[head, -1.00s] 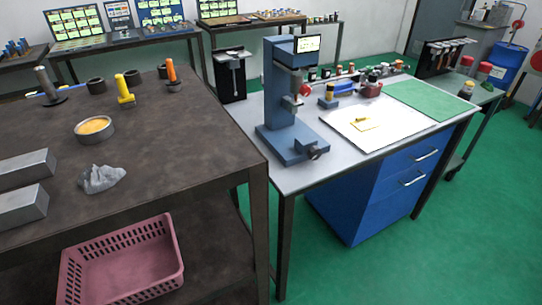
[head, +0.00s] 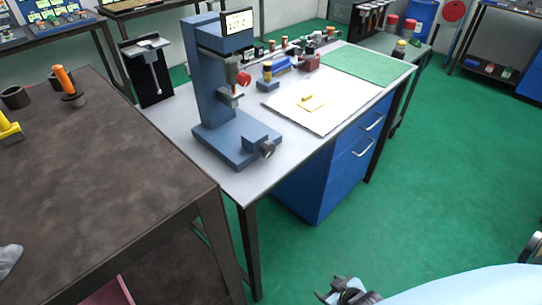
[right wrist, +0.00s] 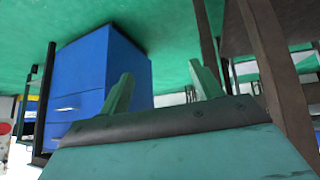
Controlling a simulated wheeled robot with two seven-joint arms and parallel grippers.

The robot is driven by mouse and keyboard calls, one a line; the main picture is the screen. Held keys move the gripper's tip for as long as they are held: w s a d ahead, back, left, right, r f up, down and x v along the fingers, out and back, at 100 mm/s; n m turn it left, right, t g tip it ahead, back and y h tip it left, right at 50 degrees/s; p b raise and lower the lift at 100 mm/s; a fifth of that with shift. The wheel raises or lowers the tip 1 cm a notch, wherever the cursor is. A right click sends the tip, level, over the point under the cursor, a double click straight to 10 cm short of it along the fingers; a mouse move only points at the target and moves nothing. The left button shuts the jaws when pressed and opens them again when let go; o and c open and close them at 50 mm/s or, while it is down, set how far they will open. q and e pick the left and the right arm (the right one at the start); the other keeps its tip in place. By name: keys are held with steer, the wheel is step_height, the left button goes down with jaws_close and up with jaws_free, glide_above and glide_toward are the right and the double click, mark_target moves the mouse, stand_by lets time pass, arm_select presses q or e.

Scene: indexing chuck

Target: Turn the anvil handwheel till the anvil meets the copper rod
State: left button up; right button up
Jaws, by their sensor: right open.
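A blue bench machine (head: 212,95) with a small lit display (head: 238,22) stands upright on the grey-topped table. A dark round knob (head: 266,149), which may be the anvil handwheel, sits on a block at the front of its base. A red part (head: 244,78) and small metal parts show under its head. I cannot make out the copper rod or any gap at the anvil. My right gripper (head: 345,291) is low at the bottom edge, well apart from the machine. In the right wrist view its two fingers (right wrist: 160,75) are apart and empty. My left gripper is out of view.
The machine's table has a white board (head: 325,100), a green mat (head: 365,65), small tools and blue drawers (head: 330,175) below. A dark brown table (head: 110,180) stands close at left. Green floor (head: 450,170) is free at right.

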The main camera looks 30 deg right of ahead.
steer(key=w+d+r+t+b, duration=0.15)
steer(key=w+r+t, duration=0.25)
steer(key=w+r, duration=0.7)
steer(key=n+t+y+b, duration=0.2)
steer(key=t+y, duration=0.2)
steer(key=t, duration=0.2)
glide_toward(270, 152)
steer(key=b+x, duration=0.1)
steer(key=x, duration=0.7)
steer(key=shift+w, duration=0.2)
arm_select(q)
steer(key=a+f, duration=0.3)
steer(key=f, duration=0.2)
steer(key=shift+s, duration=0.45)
arm_select(e)
steer(key=shift+w+a, duration=0.15)
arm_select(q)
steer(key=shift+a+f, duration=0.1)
